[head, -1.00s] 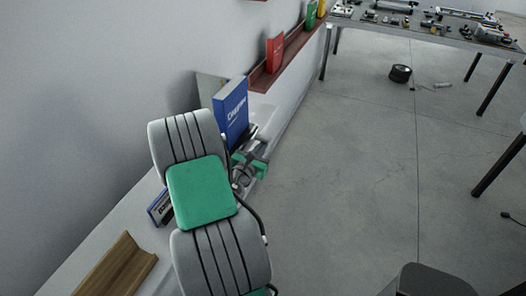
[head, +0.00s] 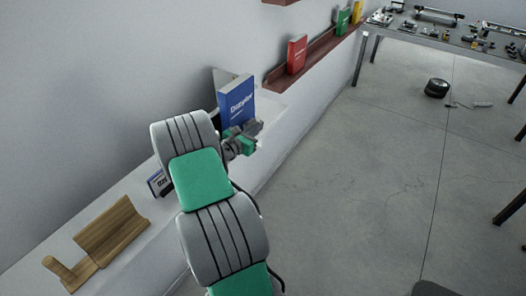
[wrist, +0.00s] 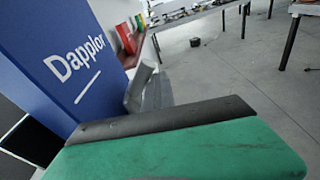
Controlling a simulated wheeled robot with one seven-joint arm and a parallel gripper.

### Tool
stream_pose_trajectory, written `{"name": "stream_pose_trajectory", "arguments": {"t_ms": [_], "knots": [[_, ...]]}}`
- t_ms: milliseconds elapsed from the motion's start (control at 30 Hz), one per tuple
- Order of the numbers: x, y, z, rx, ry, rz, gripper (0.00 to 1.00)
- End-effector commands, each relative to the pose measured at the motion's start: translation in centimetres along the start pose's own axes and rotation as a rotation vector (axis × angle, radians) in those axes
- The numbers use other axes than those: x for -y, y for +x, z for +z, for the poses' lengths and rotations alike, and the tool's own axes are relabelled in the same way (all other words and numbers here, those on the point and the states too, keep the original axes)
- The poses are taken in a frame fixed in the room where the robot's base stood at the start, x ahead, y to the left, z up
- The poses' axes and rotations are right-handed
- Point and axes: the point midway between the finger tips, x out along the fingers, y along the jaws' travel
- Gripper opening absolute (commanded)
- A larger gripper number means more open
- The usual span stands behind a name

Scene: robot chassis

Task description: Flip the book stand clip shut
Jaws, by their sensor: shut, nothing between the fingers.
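A wooden stand-like piece (head: 112,228) lies on the white ledge at lower left in the head view, with a broad curved panel and a smaller part at its left end. I cannot make out a clip for certain. A blue book (head: 238,101) stands upright on the ledge; it fills the left of the wrist view (wrist: 75,55). My gripper (head: 254,130) is shut and empty, just in front of the blue book's lower right. Its grey fingers (wrist: 148,92) show beside the book in the wrist view. I cannot tell whether they touch it. My arm hides part of the ledge.
Another book (head: 156,183) is partly hidden behind my arm. A dark red shelf (head: 318,58) on the wall holds a red book (head: 297,54) and others. A cluttered table (head: 450,36) stands at the back right. The floor at right is mostly open.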

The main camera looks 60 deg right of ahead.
Motion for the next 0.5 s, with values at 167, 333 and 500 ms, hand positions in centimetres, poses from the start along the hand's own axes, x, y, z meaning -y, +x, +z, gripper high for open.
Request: {"name": "stream_pose_trajectory", "arguments": {"t_ms": [167, 333, 500], "knots": [[-0.90, -0.30, 0.19, 0.002, 0.001, 0.012, 0.00], [-1.13, -0.40, 0.19, 0.002, 0.002, 0.016, 0.00], [-1.08, -0.35, 0.21, 0.002, 0.003, 0.015, 0.00]]}}
